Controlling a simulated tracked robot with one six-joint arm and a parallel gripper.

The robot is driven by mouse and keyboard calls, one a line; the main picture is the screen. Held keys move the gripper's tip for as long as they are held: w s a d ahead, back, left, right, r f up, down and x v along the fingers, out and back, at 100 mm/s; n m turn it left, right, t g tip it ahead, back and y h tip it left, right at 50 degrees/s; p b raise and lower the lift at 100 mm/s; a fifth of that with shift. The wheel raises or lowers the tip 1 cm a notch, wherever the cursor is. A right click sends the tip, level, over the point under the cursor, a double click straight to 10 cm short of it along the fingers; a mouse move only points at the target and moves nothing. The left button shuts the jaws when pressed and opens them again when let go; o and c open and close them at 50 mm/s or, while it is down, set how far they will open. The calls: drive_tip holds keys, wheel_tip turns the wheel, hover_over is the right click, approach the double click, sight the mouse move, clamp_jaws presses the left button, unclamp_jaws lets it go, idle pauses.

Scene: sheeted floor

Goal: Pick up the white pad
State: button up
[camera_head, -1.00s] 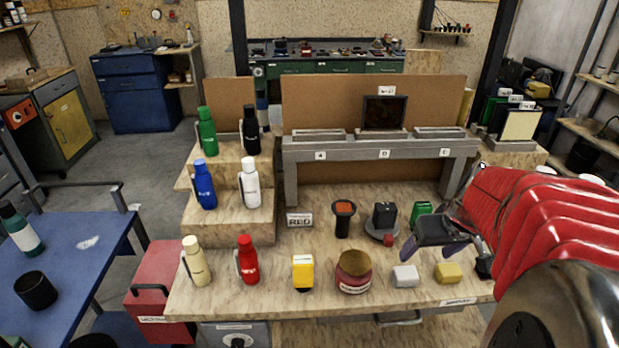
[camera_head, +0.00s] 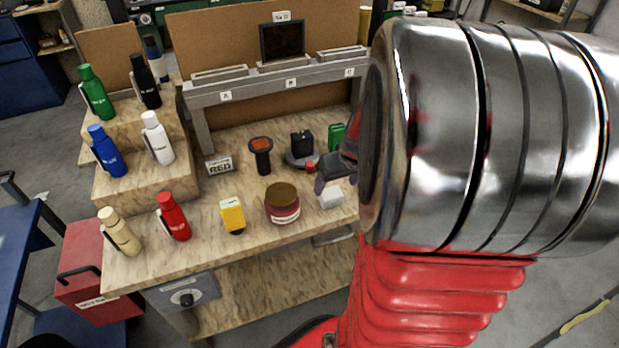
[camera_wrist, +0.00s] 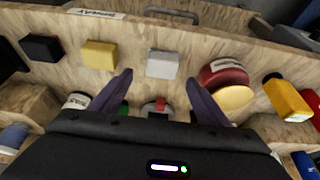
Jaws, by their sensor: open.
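The white pad (camera_head: 331,198) is a small pale block lying on the wooden bench top near its front edge, right of the round dark red jar. It also shows in the wrist view (camera_wrist: 162,64), beyond the fingertips and roughly between their lines. My gripper (camera_wrist: 160,82) is open and empty, with its two dark fingers apart. In the head view my gripper (camera_head: 335,178) is just above and behind the pad; my arm hides much of it. I cannot tell the exact height of the fingers over the bench.
In the wrist view a yellow block (camera_wrist: 99,55) and a black block (camera_wrist: 42,48) lie left of the pad. The red jar (camera_head: 283,203) and a yellow item (camera_head: 232,214) stand on its other side. A black device (camera_head: 302,145) and a green box (camera_head: 337,135) stand behind.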

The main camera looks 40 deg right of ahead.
sight(331, 193)
idle(0.3)
drive_tip(key=shift+x, duration=2.65)
drive_tip(key=shift+a, duration=0.15)
drive_tip(key=shift+s, duration=0.1)
drive_tip(key=c, duration=1.2)
drive_tip(key=shift+c, duration=0.2)
wheel_tip(331, 193, up, 10)
